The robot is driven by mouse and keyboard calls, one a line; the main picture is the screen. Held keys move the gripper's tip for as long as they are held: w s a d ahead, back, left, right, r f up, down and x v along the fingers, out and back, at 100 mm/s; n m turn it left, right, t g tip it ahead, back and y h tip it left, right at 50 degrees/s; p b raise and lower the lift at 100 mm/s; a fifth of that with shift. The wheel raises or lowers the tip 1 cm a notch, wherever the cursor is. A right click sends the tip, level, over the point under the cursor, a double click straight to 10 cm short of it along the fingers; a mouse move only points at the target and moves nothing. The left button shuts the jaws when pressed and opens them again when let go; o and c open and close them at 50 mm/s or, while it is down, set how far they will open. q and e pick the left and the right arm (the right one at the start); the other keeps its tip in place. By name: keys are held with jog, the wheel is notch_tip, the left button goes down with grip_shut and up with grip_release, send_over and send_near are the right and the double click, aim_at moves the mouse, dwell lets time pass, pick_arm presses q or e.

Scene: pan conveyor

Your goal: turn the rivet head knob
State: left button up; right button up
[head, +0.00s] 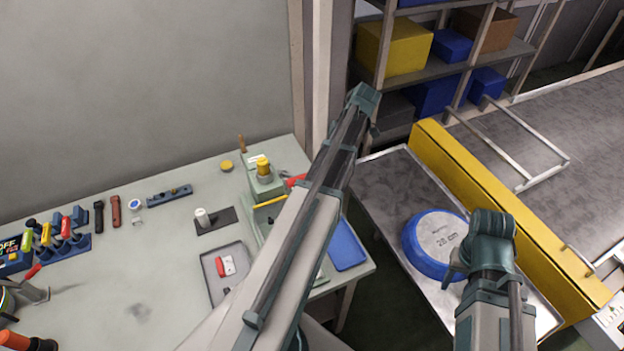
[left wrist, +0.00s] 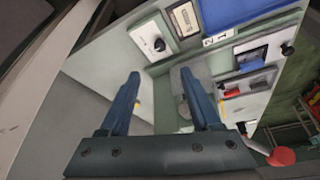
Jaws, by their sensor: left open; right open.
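A small dark knob (left wrist: 159,44) stands on a white square plate (left wrist: 143,35) on a pale green panel in the left wrist view. A second dark knob (left wrist: 288,48) sits at that view's right edge. I cannot tell which of them is the rivet head knob. My left gripper (left wrist: 160,84) is open and empty, its fingertips apart and just short of the white plate. In the head view my left arm crosses the middle and its gripper does not show. My right gripper (head: 466,262) is open beside an upturned blue pan (head: 432,242); its fingertips are partly hidden.
A workbench (head: 130,270) carries several hand tools, a small green fixture with a yellow top (head: 263,167), a grey tray (head: 213,288) and a blue tray (head: 347,246). A yellow guard (head: 480,190) borders the conveyor at right. A red round thing (left wrist: 281,157) is low right.

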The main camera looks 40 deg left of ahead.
pick_arm(q)
jog(key=shift+f, duration=0.1)
jog(key=b+x, duration=1.2)
jog(key=shift+d+f, duration=0.1)
jog(key=shift+f, duration=0.3)
jog(key=shift+s+a+f+b, duration=0.1)
jog(key=shift+a+f+b, duration=0.15)
jog(key=shift+f+b, duration=0.2)
grip_shut()
